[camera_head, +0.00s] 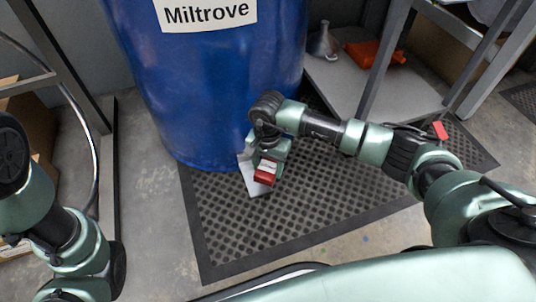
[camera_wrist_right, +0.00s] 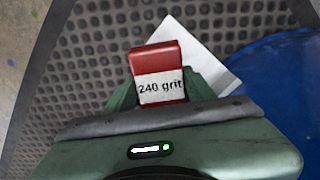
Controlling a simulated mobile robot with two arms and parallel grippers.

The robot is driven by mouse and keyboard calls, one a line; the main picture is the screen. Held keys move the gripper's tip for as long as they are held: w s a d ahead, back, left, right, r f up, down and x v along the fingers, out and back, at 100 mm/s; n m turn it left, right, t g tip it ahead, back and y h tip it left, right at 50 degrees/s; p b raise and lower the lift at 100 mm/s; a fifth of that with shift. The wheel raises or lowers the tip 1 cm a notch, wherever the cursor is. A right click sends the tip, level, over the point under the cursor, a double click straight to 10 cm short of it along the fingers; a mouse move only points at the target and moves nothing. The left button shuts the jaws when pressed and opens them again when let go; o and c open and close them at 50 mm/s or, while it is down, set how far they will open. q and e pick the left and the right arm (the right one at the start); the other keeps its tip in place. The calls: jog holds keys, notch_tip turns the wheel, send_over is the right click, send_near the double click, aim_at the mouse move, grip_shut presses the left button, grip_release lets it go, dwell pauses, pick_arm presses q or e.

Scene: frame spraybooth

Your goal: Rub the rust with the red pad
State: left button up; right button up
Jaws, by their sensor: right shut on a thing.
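The red pad (camera_head: 264,177) has a white label and is held in my right gripper (camera_head: 267,160), low over the black mat in front of the blue drum. In the right wrist view the pad (camera_wrist_right: 157,57) reads "240 grit" and sits between the fingers of my right gripper (camera_wrist_right: 160,90). The gripper is shut on it. I see no rust in either view; the pad and gripper may hide some. My left arm shows at the left edge, but its gripper is out of view.
A blue drum (camera_head: 220,70) labelled "Miltrove" stands behind the gripper. A pale flat piece (camera_head: 249,178) lies beside and behind the pad; it also shows in the wrist view (camera_wrist_right: 203,52). The perforated mat (camera_head: 260,235) is clear in front. A funnel (camera_head: 323,42) stands on a low shelf.

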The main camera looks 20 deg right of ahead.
notch_tip(320, 180, up, 3)
jog(key=shift+f+p, duration=0.1)
jog(key=shift+p, duration=0.8)
jog(key=shift+r+p, duration=0.3)
jog(key=shift+r, duration=0.2)
